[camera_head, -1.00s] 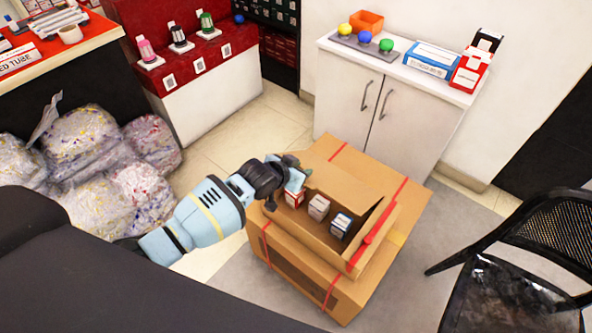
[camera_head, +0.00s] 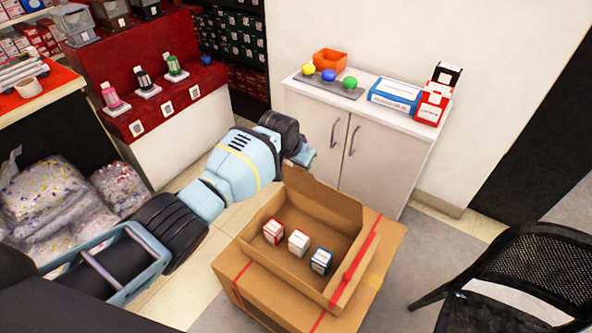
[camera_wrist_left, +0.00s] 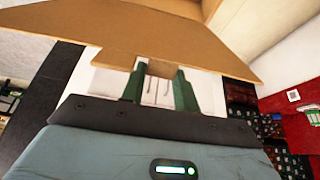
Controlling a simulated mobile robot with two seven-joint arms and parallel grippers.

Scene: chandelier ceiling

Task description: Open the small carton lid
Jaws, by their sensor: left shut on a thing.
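A small open cardboard carton (camera_head: 285,276) with red tape sits on a larger cardboard box. Its lid flap (camera_head: 322,207) stands raised along the far side, leaving the inside in view. My left gripper (camera_head: 300,156) is at the top left corner of that flap. In the left wrist view, the two green fingers of my left gripper (camera_wrist_left: 158,88) are closed on a small tab of the lid (camera_wrist_left: 160,68). Inside the carton stand a red-and-white box (camera_head: 273,232), a white box (camera_head: 298,242) and a blue-and-white box (camera_head: 321,261). My right gripper is not in view.
The larger box (camera_head: 375,285) stands on the floor. A white cabinet (camera_head: 388,160) stands close behind it, with coloured balls and boxes on top. A black chair (camera_head: 525,270) is at the right. Bags (camera_head: 50,200) lie at the left. Grey floor shows between box and chair.

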